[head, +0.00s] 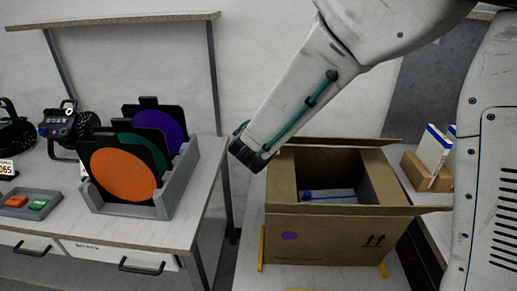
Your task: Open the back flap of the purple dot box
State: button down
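The cardboard box (335,240) with a purple dot (289,236) on its front stands right of centre in the head view. Its top shows a dark opening. The back flap (350,141) appears as a thin, nearly level strip along the far edge; its exact angle is hard to tell. A flap edge (430,209) sticks out at the right. My gripper (246,150) is at the box's far left corner, pointing down and left. Its fingers are too dark and small to tell whether they are open or shut, and contact with the box is unclear.
A white and blue item (328,195) lies inside the box. Yellow strips (261,248) mark the surface by the box. At left, a grey rack (180,190) holds orange, green and purple discs on a table. A wooden holder (426,172) stands at right.

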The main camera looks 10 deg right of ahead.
jog(key=shift+w+d+r+g, duration=0.1)
jog(key=shift+w+r+g, duration=0.15)
jog(key=shift+r+g, duration=0.15)
dwell(0.9)
